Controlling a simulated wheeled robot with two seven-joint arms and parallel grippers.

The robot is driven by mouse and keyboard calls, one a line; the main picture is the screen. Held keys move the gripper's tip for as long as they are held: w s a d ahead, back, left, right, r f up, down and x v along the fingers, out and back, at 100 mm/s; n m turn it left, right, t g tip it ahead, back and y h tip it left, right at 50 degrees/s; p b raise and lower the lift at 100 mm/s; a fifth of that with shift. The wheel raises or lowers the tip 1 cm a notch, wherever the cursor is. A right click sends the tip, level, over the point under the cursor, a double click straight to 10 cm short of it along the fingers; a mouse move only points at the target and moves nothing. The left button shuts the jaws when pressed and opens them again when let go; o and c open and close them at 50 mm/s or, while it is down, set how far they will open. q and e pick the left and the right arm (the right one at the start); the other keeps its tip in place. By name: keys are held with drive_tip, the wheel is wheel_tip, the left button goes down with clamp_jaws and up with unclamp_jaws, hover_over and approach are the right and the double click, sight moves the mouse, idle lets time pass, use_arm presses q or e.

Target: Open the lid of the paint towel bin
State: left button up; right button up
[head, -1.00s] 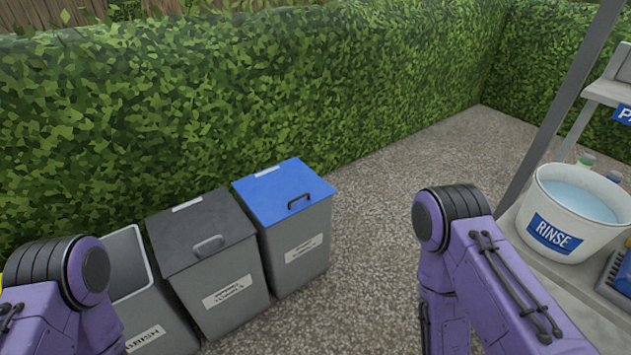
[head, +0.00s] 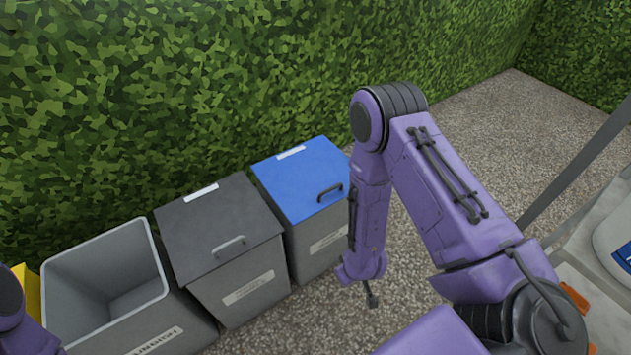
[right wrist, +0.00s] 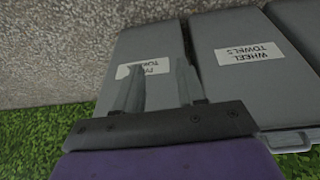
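The paint towel bin (head: 318,240) is the grey bin with a closed blue lid (head: 300,178) in the head view. A dark handle (head: 329,193) sits near the lid's front edge. In the right wrist view, turned upside down, the bin's front (right wrist: 150,45) shows at left, its label partly hidden by a finger. My right gripper (right wrist: 158,85) is open and empty, its fingers apart in front of this bin. In the head view my right forearm hangs beside the bin's right side; the fingers are hard to make out. My left gripper is out of view.
The wheel towels bin (head: 238,285), with a closed dark lid, stands directly left of it. An open rubbish bin (head: 100,325) is further left. A hedge (head: 200,70) rises behind. Gravel (head: 470,130) is clear to the right; a counter (head: 590,265) stands at the right edge.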

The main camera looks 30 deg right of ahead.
drive_tip(key=w+r+n+y, duration=0.1)
drive_tip(key=w+r+n, duration=0.1)
drive_tip(key=w+n, duration=0.5)
drive_tip(key=n+g+b, duration=0.1)
drive_tip(key=n, duration=1)
approach(330, 189)
drive_tip(key=f, duration=0.2)
drive_tip(key=w+f, duration=0.1)
drive_tip(key=f, duration=0.5)
drive_tip(key=shift+w+b, duration=0.3)
drive_tip(key=shift+r, duration=0.1)
clamp_jaws()
